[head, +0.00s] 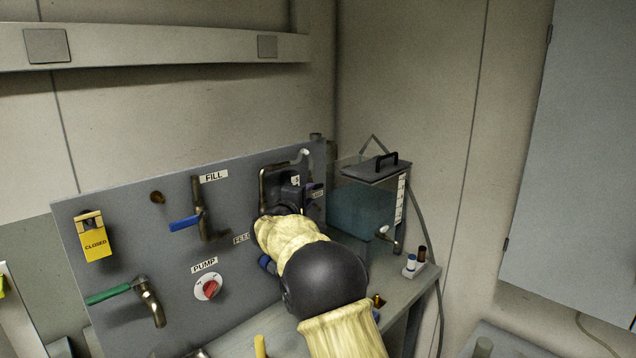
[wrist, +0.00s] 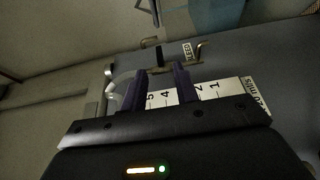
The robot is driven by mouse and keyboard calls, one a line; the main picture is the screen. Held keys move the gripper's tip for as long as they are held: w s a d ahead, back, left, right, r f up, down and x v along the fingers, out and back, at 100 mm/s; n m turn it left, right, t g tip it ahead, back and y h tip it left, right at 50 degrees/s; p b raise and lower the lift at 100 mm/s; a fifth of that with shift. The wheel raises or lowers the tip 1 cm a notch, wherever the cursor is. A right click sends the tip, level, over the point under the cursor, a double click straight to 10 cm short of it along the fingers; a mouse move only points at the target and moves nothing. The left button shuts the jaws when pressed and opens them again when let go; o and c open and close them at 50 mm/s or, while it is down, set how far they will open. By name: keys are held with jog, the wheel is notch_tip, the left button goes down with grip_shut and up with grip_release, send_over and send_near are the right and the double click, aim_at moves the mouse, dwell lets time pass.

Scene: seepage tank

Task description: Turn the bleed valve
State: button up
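In the wrist view a small brassy valve (wrist: 198,50) with a dark upright handle (wrist: 159,58) sits on the grey panel, beside a small label (wrist: 187,52) ending in "EED". It appears to be the bleed valve. My gripper (wrist: 160,72) points at it. Its two purple fingers are apart, with the dark handle showing between and just beyond their tips. I cannot tell whether they touch it. In the head view my gripper (head: 294,194) is at the panel's right end by a looped pipe (head: 264,180), and my arm hides most of that area.
The panel (head: 130,215) also carries a blue lever (head: 184,223), a green lever (head: 108,294), a red pump knob (head: 210,289) and a yellow "CLOSED" tag (head: 95,243). A water tank (head: 360,210) stands close right of my gripper. A numbered scale (wrist: 215,90) lies behind the fingers.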

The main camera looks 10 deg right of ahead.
aim_at(315, 189)
jog(key=p+x, duration=0.2)
jog(key=x, duration=0.5)
jog(key=shift+w+d+p, duration=0.15)
jog(key=shift+w+p, duration=0.1)
jog(key=shift+p, duration=0.15)
grip_shut()
